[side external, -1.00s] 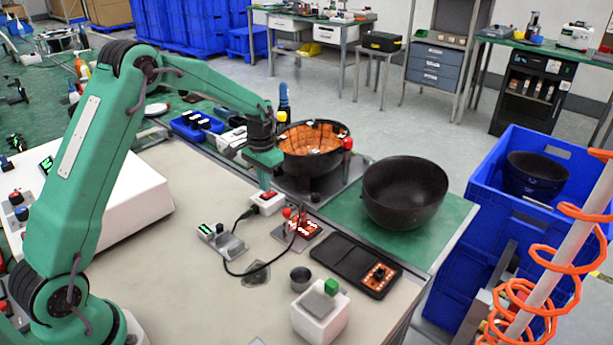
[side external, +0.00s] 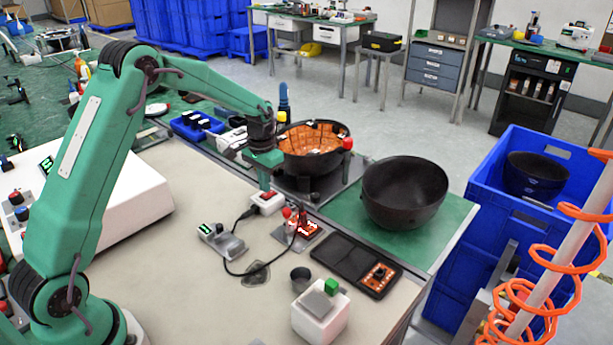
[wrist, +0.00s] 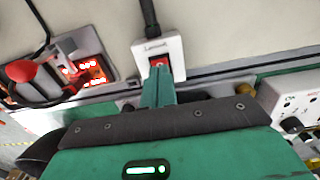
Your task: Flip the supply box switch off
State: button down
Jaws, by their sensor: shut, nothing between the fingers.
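The supply box is a small white box (side external: 268,207) with a red rocker switch; it lies on the bench below my gripper in the side view. In the wrist view the white box (wrist: 150,48) has a black cable at its far end, and the red switch (wrist: 160,62) shows just beyond my fingertips. My gripper (side external: 265,188) is shut and empty, pointing down at the switch end of the box. In the wrist view the closed fingers (wrist: 160,76) overlap the switch's near edge. I cannot tell whether they touch it, and the switch's position is unclear.
A lit red board (side external: 306,229) with a red knob sits right of the box. A black cable (side external: 232,268) loops over the bench. A round dark pot with orange lining (side external: 318,160) stands behind, and a black bowl (side external: 405,193) to the right.

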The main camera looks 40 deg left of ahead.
aim_at(265, 195)
jog(key=shift+f, duration=0.8)
dwell(0.7)
jog(key=shift+r, duration=3.55)
